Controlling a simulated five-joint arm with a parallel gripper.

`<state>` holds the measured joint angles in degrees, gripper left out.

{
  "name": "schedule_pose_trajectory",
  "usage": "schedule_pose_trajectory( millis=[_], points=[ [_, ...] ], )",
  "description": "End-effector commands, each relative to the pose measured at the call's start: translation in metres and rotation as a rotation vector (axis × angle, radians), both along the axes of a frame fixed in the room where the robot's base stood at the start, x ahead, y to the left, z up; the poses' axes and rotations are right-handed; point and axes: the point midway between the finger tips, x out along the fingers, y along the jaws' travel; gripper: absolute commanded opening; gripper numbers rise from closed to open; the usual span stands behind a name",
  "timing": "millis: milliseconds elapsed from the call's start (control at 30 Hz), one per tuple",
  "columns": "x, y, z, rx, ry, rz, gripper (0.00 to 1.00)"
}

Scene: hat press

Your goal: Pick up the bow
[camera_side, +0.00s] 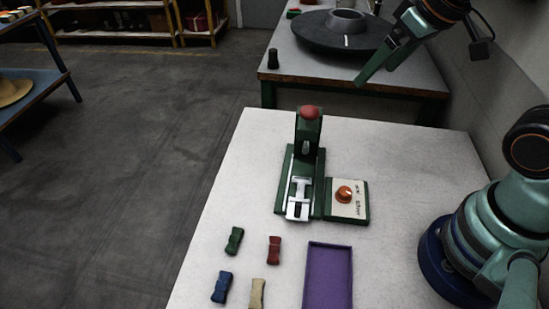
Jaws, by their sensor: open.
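Several small bows lie on the white table at the lower left: a green bow (234,240), a red bow (274,250), a blue bow (222,287) and a beige bow (257,293), which the bottom edge of the picture cuts off. My gripper (378,64) is raised at the upper right, pointing down and left. It is open and empty, well away from the bows. Part of my gripper is hidden by its own near side.
A green press (307,138) with a red knob stands mid-table, beside a control box (346,200) with an orange dial. A purple tray (329,245) lies right of the bows. The white table's left side (215,210) is clear.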

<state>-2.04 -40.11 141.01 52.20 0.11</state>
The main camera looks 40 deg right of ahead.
Motion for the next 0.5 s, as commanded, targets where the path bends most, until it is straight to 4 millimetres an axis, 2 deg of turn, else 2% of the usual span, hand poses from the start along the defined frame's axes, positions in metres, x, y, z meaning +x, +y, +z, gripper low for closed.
schedule_pose_trajectory(
  millis=[33, 100, 133, 500],
  points=[
    [-0.0029, -0.0059, -0.0008, 0.000, -0.013, -0.019, 1.00],
    [-0.0049, -0.0095, -0.0016, 0.000, -0.021, -0.031, 0.73],
    [-0.0056, -0.0104, -0.0020, -0.001, -0.022, -0.034, 0.69],
    [-0.0058, -0.0106, -0.0022, -0.001, -0.022, -0.034, 0.69]
  ],
)
